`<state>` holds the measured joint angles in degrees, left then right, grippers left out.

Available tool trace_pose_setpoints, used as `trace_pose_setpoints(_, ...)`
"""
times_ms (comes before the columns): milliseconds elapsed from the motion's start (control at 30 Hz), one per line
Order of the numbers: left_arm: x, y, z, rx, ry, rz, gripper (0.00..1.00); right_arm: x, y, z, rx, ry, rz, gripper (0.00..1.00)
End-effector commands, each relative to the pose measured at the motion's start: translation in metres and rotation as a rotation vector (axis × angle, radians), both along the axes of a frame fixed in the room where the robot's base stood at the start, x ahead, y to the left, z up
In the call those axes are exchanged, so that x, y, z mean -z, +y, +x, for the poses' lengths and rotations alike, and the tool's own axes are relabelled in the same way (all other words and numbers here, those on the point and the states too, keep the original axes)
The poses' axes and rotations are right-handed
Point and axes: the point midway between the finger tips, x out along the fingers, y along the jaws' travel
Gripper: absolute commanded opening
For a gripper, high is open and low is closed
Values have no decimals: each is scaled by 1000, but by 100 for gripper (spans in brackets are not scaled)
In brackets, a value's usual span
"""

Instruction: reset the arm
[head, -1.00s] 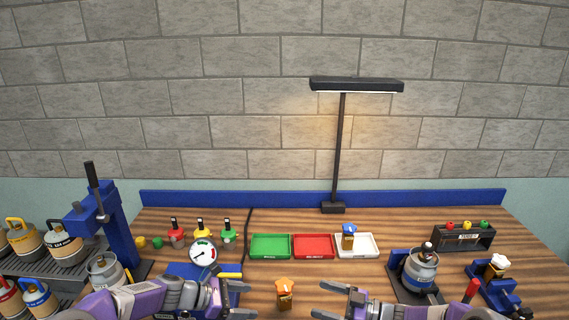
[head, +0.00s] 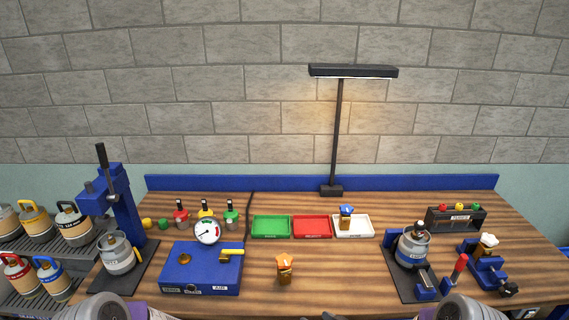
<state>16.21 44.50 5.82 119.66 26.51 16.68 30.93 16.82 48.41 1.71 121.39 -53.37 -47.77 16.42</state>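Whether the grippers are open or shut is hidden. A small brass piece with an orange top (head: 285,268) stands on the bare wood between the arms, touched by nothing.
The wooden bench (head: 340,275) holds a blue box with a gauge (head: 200,270), a green tray (head: 271,227), a red tray (head: 312,227) and a white tray (head: 365,229). A blue press (head: 125,210) and a grey cylinder (head: 412,248) stand at the sides.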

Motion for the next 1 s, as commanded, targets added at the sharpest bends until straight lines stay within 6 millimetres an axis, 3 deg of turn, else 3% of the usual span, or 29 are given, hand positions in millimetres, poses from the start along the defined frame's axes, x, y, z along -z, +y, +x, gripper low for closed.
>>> trace_pose_setpoints(33, 18, -2, -22, 99, -25, 47, 81, 26, 2, -20, 43, 118, -20, 88)
trace_pose_setpoints(200, 55, -2, -78, 436, -164, 166, 81, 94, 2, -102, 163, 511, -104, 88)
trace_pose_setpoints(333, 69, -7, -114, 670, -275, 203, 81, 124, 4, -177, 212, 798, -160, 88)
trace_pose_setpoints(467, 73, -15, -145, 877, -395, 210, 81, 134, 8, -255, 240, 1071, -205, 88)
trace_pose_setpoints(700, 138, -14, -141, 878, -408, 217, 81, 200, 6, -253, 249, 1073, -204, 88)
trace_pose_setpoints(833, 161, -14, -141, 877, -407, 218, 81, 223, 6, -252, 249, 1070, -204, 88)
trace_pose_setpoints(1000, 174, -14, -141, 876, -406, 218, 81, 236, 6, -252, 250, 1069, -203, 88)
